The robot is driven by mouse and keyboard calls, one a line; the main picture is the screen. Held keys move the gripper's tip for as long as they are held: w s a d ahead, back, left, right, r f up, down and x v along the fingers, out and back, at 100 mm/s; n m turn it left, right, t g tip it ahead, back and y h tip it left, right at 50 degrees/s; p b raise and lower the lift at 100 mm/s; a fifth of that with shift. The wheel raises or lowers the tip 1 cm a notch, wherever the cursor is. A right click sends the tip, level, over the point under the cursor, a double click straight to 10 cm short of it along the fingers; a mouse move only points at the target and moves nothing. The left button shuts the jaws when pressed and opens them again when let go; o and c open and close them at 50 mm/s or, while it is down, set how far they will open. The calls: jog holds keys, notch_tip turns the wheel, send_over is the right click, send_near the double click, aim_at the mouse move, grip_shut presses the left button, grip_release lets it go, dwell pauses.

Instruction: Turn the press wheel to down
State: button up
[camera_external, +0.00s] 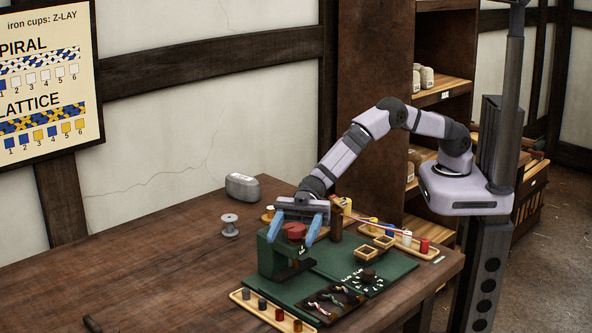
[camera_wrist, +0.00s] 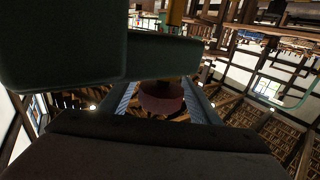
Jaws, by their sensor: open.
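The green press (camera_external: 268,258) stands at the left end of the green board on the table. Its red press wheel (camera_external: 294,230) shows at the top, between the two blue fingers of my gripper (camera_external: 291,240). My gripper is open, one finger on each side of the wheel; whether the fingers touch it I cannot tell. In the wrist view the dark red wheel (camera_wrist: 162,98) also lies between the fingers, with the green press body (camera_wrist: 65,50) in front. The wheel's turn position cannot be read.
A tray with several pegs (camera_external: 270,312) lies in front of the press. A spool (camera_external: 229,225) and a grey rounded box (camera_external: 242,186) stand behind left. The table's left side is mostly clear.

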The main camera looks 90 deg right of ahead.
jog(key=c, duration=1.1)
jog(key=shift+o, duration=0.2)
jog(key=shift+m+t+b, duration=0.4)
jog(key=shift+t+b, duration=0.15)
jog(key=shift+t, duration=0.05)
jog(key=t+b, duration=0.1)
jog(key=m+t+h+b, duration=0.1)
jog(key=m+t+b, duration=0.1)
jog(key=b, duration=0.1)
jog(key=shift+w+d+f+t+h, duration=0.1)
jog(key=shift+w+f+t+h, duration=0.2)
jog(key=shift+w, duration=0.1)
jog(key=m+t+h+b, duration=0.1)
jog(key=m+t+b, duration=0.1)
jog(key=b, duration=0.1)
jog(key=m+t+h+b, duration=0.1)
jog(key=b, duration=0.1)
jog(key=shift+w+d+m+t+h, duration=0.3)
jog(key=shift+w+t, duration=0.1)
jog(key=shift+w+d+r+m+t+h+b, duration=0.1)
jog(key=shift+w+r+m+t+h+b, duration=0.05)
jog(key=shift+m+t+h+b, duration=0.45)
jog(key=shift+w+d+r+m+t+h, duration=0.1)
jog(key=shift+w+d+m+t+h, duration=0.05)
jog(key=shift+m+t+h, duration=0.3)
jog(key=shift+w+d+r+m+t+h, duration=0.15)
jog(key=shift+m+t+h, duration=0.1)
jog(key=shift+t+h, duration=0.3)
jog(key=shift+d+h, duration=0.1)
jog(key=shift+h, duration=0.2)
